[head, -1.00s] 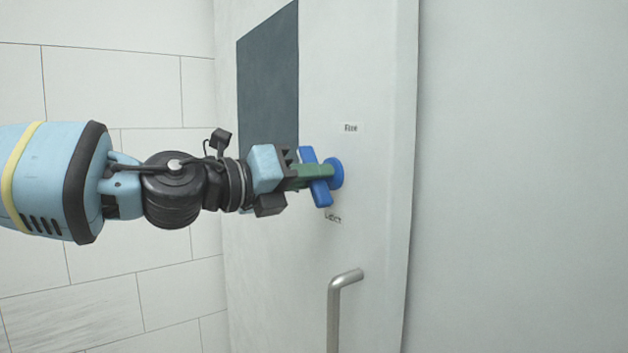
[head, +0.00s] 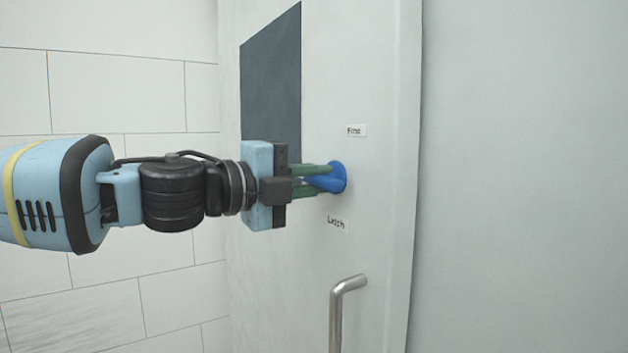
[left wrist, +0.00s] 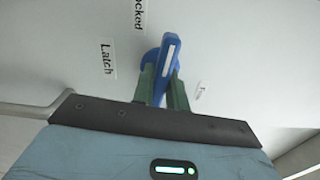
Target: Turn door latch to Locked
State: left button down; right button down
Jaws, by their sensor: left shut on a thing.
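The blue door latch (head: 339,176) sits on the pale door, with a round base and a bar-shaped handle. My left gripper (head: 320,180) comes in from the left, and its green fingers are shut on the latch handle. In the left wrist view, the handle (left wrist: 168,58) carries a white stripe and lies between the two fingers (left wrist: 162,90). A label ending in "ocked" (left wrist: 138,14) is cut off by the top edge of that view, beyond the handle's tip and slightly left. My right gripper is not in view.
A "Latch" label (head: 336,222) is below the latch, and another small label (head: 356,130) is above it. A metal door handle (head: 346,284) stands out lower down. A dark panel (head: 271,95) is on the door, and a tiled wall (head: 110,90) lies left.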

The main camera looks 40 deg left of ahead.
pick_arm(q)
jog(key=shift+n, duration=0.6)
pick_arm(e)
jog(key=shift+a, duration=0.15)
pick_arm(q)
jog(key=c, duration=1.4)
grip_release()
